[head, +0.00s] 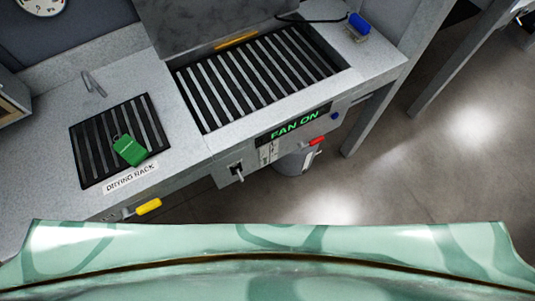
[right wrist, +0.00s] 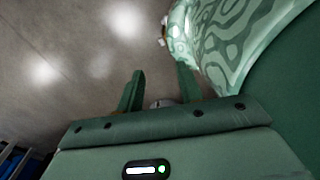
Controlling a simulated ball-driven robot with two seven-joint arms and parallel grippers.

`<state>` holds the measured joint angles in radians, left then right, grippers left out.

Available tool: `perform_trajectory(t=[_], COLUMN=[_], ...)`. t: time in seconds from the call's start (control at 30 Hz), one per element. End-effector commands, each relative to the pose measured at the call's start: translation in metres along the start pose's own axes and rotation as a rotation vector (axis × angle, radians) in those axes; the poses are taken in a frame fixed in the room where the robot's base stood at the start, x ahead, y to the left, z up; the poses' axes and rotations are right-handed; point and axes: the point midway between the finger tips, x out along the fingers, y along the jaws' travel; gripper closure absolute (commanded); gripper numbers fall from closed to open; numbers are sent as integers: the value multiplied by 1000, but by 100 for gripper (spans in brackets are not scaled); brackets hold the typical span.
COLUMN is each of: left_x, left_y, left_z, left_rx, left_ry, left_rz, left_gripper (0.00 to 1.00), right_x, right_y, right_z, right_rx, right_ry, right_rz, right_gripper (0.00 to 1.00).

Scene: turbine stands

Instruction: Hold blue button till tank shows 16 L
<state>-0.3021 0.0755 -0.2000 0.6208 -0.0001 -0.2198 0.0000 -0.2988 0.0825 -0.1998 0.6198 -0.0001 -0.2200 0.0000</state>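Neither gripper shows in the head view.
A slatted black grate (head: 257,77) fills the bench's middle. A green tagged block (head: 130,150) lies on the drying rack (head: 88,158) at left. Red (head: 317,140) and yellow (head: 148,206) handles and a lever (head: 237,172) stick out in front. Floor at right is clear.

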Motion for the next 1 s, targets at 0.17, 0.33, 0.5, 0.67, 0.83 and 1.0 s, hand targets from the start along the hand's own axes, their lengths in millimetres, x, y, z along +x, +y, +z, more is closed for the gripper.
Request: perform_trajectory(t=[0.17, 0.33, 0.5, 0.67, 0.83, 1.0], left_x=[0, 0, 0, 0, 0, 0], left_y=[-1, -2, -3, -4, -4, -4], left_z=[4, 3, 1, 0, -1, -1], left_rx=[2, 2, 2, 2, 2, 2], left_ry=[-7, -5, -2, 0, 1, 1], left_rz=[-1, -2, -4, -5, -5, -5], left_gripper=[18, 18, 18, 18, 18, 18], right_x=[0, 0, 0, 0, 0, 0], right_y=[0, 0, -1, -2, -4, -4], right_z=[0, 0, 0, 0, 0, 0], right_rx=[0, 1, 1, 1, 2, 2], right_ry=[0, 0, 0, 0, 1, 1], right_rz=[0, 0, -1, -2, -5, -5], right_gripper=[64, 64, 83, 100, 100, 100])
